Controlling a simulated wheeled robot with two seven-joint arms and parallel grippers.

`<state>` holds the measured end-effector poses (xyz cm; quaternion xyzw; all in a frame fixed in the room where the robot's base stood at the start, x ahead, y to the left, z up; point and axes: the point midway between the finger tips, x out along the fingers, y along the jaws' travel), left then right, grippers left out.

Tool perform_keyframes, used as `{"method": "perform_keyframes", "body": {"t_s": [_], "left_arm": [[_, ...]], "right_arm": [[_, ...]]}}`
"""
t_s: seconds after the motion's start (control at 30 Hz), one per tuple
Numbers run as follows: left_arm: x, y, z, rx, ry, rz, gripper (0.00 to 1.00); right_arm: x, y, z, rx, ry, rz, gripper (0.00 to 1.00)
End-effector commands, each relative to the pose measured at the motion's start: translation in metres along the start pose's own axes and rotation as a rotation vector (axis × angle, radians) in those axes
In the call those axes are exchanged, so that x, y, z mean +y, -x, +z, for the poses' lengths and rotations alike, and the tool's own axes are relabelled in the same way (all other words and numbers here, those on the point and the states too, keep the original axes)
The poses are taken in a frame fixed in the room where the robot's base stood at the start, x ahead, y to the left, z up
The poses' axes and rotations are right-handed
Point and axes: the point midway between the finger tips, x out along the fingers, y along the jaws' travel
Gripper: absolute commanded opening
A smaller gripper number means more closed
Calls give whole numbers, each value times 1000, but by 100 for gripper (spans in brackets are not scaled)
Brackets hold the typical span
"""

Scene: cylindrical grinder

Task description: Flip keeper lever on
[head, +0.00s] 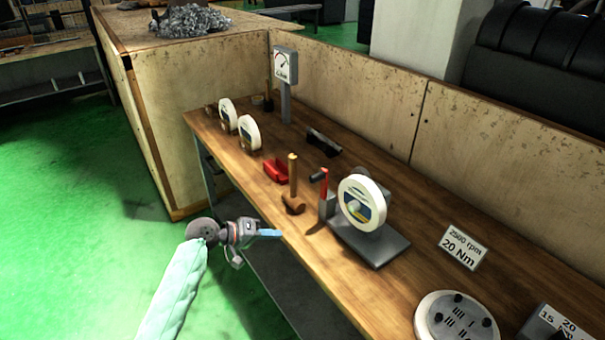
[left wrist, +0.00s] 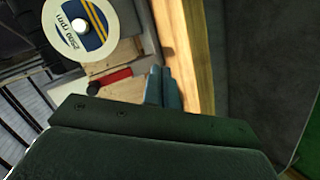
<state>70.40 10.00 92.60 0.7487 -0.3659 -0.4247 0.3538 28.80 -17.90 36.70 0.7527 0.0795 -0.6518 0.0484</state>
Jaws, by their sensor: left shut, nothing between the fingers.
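A lever with a red handle (head: 324,182) stands upright on a grey bracket, just left of a white wheel (head: 362,203) mounted on a grey base (head: 385,244). I take it to be the keeper lever. In the left wrist view the red handle (left wrist: 104,78) lies below the white wheel (left wrist: 80,24), left of my fingers. My left gripper (head: 268,232) is shut and empty, at the bench's front edge, left of the lever and apart from it. Its closed fingers also show in the left wrist view (left wrist: 163,88). My right gripper is not in view.
The wooden bench (head: 345,290) also holds a wooden-handled mallet (head: 293,190), a red block (head: 276,171), two more white wheels, a dial gauge (head: 285,66), a "2500 rpm 20 Nm" sign (head: 464,248) and a round plate (head: 455,318). A panel wall (head: 375,95) closes the back.

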Motion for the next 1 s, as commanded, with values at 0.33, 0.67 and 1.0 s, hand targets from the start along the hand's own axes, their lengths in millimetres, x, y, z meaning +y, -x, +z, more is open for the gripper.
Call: {"method": "perform_keyframes", "body": {"t_s": [0.33,0.67,1.0], "left_arm": [[45,15,-114,56,151,222,0],[68,30,-166,80,232,327,0],[69,31,-168,81,236,332,0]], "right_arm": [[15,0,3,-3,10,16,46],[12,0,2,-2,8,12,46],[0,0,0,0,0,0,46]]}}
